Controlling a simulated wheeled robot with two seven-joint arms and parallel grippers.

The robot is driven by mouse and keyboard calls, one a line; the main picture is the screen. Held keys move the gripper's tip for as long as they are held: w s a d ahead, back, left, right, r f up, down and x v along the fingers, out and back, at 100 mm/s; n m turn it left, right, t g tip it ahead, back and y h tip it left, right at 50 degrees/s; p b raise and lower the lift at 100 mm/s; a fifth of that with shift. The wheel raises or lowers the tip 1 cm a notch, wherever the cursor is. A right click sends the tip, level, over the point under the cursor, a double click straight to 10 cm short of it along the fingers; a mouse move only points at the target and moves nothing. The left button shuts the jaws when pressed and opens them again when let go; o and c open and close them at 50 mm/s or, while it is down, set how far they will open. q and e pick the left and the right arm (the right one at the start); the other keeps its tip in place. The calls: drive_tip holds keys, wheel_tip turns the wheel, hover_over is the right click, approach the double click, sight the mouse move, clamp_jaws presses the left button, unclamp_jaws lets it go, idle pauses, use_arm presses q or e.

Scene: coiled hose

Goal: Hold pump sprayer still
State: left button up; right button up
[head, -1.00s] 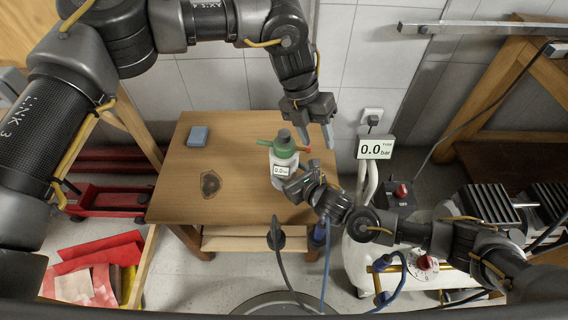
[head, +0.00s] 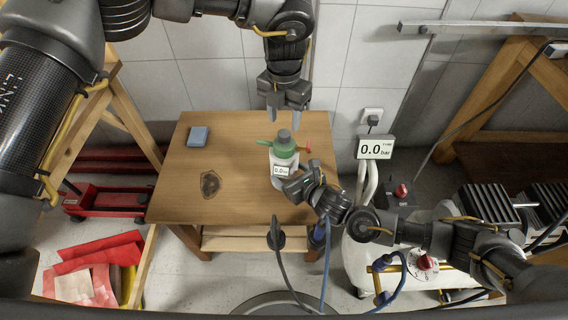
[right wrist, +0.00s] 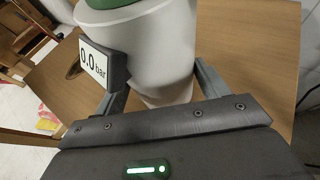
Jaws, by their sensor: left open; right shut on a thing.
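The pump sprayer (head: 284,157) stands upright on the wooden table (head: 237,205). It has a white body, a green top with a dark cap, a red tip at its right and a small gauge reading 0.0 bar. My right gripper (head: 289,184) is shut on the sprayer's lower body. In the right wrist view its fingers sit on both sides of the white body (right wrist: 155,50), beside the gauge (right wrist: 97,64). My left gripper (head: 286,116) is open and empty, pointing down just above and behind the sprayer's cap, apart from it.
A blue sponge-like block (head: 198,136) and a dark stain (head: 210,184) are on the table's left part. A 0.0 bar display (head: 375,148) and a compressor (head: 362,258) stand at the right. Blue and dark hoses hang at the table's front. A red tool tray (head: 105,200) is at left.

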sight(284, 133)
use_arm(q)
drive_tip(key=shift+f, duration=2.1)
drive_tip(key=shift+c, duration=0.4)
drive_tip(key=c, duration=0.9)
